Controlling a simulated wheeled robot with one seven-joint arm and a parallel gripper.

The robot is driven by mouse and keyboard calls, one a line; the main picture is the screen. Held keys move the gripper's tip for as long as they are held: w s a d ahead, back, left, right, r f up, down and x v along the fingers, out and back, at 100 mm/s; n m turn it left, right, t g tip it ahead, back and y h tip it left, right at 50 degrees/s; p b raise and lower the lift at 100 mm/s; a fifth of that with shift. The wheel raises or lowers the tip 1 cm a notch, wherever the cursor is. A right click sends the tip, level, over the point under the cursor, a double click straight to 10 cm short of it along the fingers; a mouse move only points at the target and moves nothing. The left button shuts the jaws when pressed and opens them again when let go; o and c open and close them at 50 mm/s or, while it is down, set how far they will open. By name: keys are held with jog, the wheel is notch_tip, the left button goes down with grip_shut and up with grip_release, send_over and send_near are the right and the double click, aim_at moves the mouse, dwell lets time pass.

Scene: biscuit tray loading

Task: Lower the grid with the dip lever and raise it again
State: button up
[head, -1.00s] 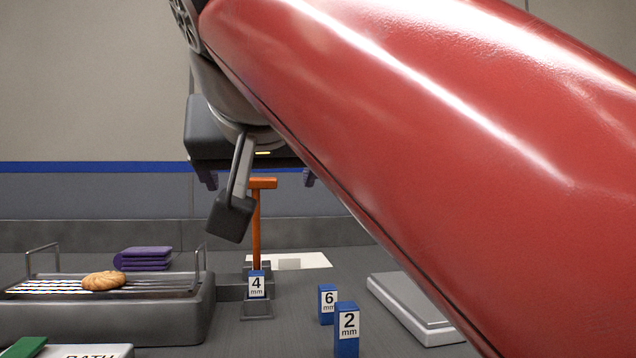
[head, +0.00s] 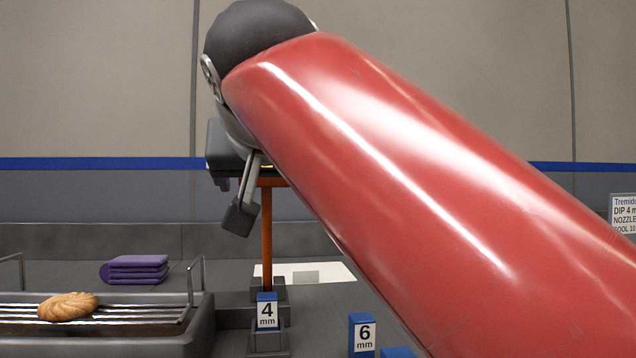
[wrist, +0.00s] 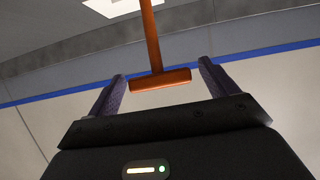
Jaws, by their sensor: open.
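The dip lever is an upright orange post with a crossbar on top; its post (head: 266,240) shows behind the 4 mm block in the head view. In the wrist view the crossbar (wrist: 160,80) lies between the two fingers. My gripper (wrist: 162,69) is open, one finger on each side of the crossbar, with no clear contact. In the head view my red arm hides most of the gripper and part of the crossbar. The wire grid (head: 130,309) sits at about the rim of the grey bath (head: 195,335) at left, carrying a golden biscuit (head: 68,306).
A blue 4 mm block (head: 267,312) stands at the lever's foot. A blue 6 mm block (head: 362,335) is to its right, with another blue block (head: 398,353) partly cut off. A folded purple cloth (head: 135,269) lies behind the bath. A sign (head: 623,213) shows at far right.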

jog(key=shift+w+f, duration=0.15)
jog(key=shift+w, duration=0.15)
